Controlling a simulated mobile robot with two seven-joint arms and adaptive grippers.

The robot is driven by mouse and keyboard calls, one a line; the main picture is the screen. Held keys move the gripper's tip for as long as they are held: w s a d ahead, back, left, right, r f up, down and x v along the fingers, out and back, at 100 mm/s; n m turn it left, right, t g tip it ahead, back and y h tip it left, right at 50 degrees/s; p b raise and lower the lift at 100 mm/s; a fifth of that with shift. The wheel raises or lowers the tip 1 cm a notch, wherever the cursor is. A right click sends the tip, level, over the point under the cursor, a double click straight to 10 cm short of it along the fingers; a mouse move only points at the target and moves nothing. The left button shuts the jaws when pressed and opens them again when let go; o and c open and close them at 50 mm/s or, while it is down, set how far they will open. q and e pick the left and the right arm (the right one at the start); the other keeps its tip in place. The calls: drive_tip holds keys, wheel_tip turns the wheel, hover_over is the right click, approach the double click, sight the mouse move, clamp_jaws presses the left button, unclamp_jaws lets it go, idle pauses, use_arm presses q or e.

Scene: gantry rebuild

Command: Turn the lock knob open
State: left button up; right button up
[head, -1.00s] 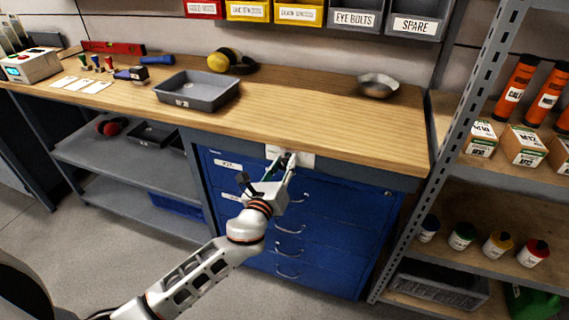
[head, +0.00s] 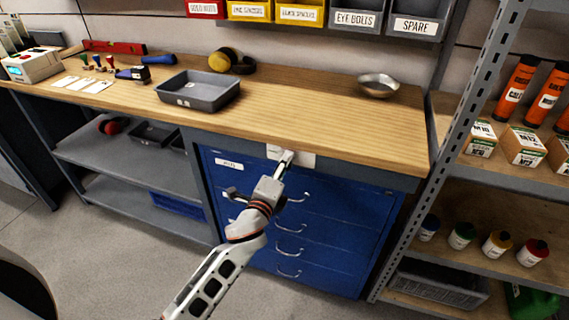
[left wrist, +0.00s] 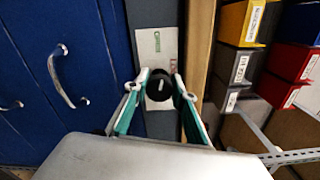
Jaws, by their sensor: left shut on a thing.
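The lock knob (left wrist: 160,90) is a dark round knob with a white pointer line, on a pale metal plate (left wrist: 156,50) with a green mark. The plate also shows in the head view (head: 304,159) under the bench's front edge, above the blue drawers. My left gripper (left wrist: 160,88) has its two fingers on either side of the knob and is shut on it; it also shows in the head view (head: 284,162). In the wrist view the pointer line runs roughly along the plate's length. In the head view the gripper hides the knob. My right gripper is not in view.
The blue drawer cabinet (head: 330,235) has curved handles close to my left gripper. A perforated shelf post (head: 450,140) rises at the right.

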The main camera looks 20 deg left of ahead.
use_arm(q)
drive_tip(key=shift+n, duration=1.6)
drive_tip(key=o, duration=1.1)
drive_tip(key=s, duration=0.8)
drive_tip(key=shift+a+f, duration=0.1)
drive_tip(key=shift+a, duration=0.1)
drive_tip(key=s+f+n+g, duration=0.2)
drive_tip(key=s+f+n, duration=0.2)
drive_tip(key=s+f, duration=0.3)
drive_tip(key=s+f+n+g+h+p, duration=0.1)
drive_tip(key=s+f+n+g, duration=0.2)
drive_tip(key=s+f+n, duration=0.2)
drive_tip(key=s+f+n+g+h, duration=0.1)
drive_tip(key=s+f+n, duration=0.4)
drive_tip(key=s+f, duration=0.5)
drive_tip(key=shift+s+d+f+g+p, duration=0.15)
drive_tip(key=shift+s+g+p, duration=0.45)
drive_tip(key=shift+s, duration=1.2)
